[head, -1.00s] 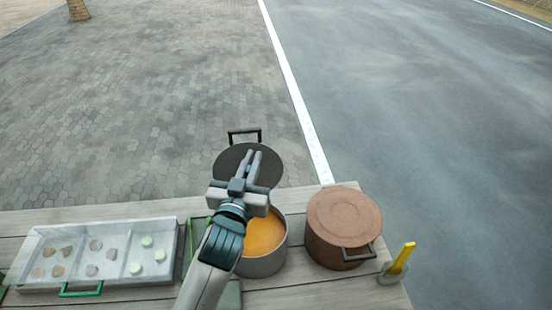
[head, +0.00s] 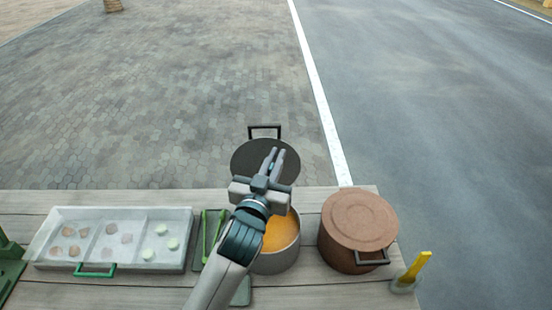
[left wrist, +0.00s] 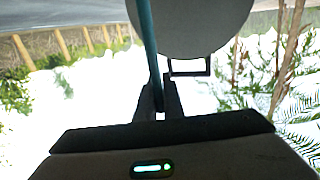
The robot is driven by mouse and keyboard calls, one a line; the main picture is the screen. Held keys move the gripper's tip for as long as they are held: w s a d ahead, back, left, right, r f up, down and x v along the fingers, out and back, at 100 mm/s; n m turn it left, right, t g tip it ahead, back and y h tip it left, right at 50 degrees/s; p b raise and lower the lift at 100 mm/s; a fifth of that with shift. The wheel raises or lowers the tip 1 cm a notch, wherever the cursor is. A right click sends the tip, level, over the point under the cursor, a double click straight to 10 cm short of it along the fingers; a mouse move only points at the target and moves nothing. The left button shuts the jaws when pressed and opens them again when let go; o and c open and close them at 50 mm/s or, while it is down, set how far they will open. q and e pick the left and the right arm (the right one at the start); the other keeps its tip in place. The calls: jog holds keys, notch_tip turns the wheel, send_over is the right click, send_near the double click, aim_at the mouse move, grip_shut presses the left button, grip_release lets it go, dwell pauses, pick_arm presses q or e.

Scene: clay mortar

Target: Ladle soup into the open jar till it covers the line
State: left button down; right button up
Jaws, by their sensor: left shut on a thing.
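My left gripper (head: 277,155) is above the far side of an open grey pot (head: 277,263) of orange soup (head: 278,233). It is shut on a thin teal rod, seen between the fingers in the left wrist view (left wrist: 147,40). The rod may be a ladle handle; its ends are not clear. A dark round lid-like disc (head: 245,155) with a loop handle (head: 264,131) is behind the gripper, and it also shows in the left wrist view (left wrist: 190,25). I cannot tell what supports it. I cannot make out the open jar or its line. My right gripper is not in view.
A brown lidded pot (head: 360,220) stands right of the soup pot. A yellow-handled thing (head: 414,268) stands in a small holder at the right edge. A sectioned tray (head: 110,212) with food pieces is on the left. Green tongs (head: 207,235) lie between tray and pot.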

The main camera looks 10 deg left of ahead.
pick_arm(q)
notch_tip(320, 180, down, 11)
jog(key=b, duration=0.6)
jog(key=shift+r+b, duration=0.2)
jog(key=shift+b, duration=0.2)
dwell(0.3)
dwell(0.8)
